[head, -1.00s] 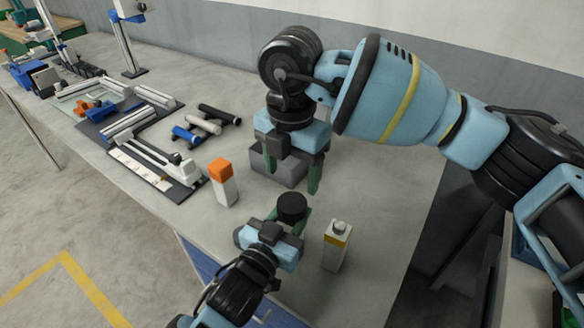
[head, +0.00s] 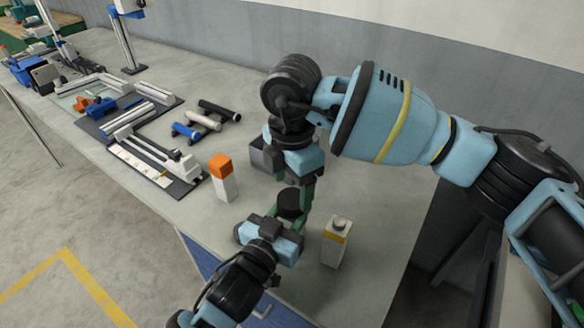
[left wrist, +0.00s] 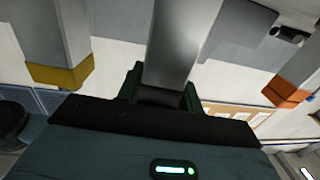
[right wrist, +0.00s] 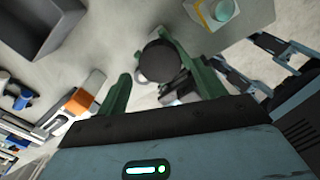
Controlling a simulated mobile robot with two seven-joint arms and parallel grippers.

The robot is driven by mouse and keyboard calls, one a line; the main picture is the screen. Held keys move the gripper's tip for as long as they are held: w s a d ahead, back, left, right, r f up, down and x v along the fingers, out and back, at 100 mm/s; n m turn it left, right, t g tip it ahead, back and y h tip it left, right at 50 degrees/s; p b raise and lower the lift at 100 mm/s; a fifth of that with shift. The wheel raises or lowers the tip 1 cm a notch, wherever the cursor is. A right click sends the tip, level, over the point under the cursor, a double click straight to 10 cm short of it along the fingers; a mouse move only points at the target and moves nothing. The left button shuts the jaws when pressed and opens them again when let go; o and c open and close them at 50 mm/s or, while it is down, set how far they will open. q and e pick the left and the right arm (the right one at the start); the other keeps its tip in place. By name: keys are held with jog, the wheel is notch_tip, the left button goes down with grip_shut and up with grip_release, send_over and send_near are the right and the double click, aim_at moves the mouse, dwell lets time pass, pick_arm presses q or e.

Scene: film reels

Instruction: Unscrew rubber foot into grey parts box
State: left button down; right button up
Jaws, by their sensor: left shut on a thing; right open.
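My left gripper (head: 284,222) is shut on a grey metal post (left wrist: 180,45), as the left wrist view shows. A black round rubber foot (head: 291,203) tops the held part, facing up. My right gripper (head: 297,190) is open, fingers down, just above the foot. In the right wrist view the foot (right wrist: 158,60) lies between or just beyond its green fingers; contact cannot be told. The grey parts box (head: 266,156) stands on the table behind, partly hidden by my right gripper. It also shows in the right wrist view (right wrist: 42,45).
An orange-capped white bottle (head: 222,178) stands to the left. Several rollers (head: 203,122) and dark trays with rails (head: 150,150) lie farther left. The table's front edge is near.

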aim_at(292, 198)
jog(key=shift+f, duration=1.85)
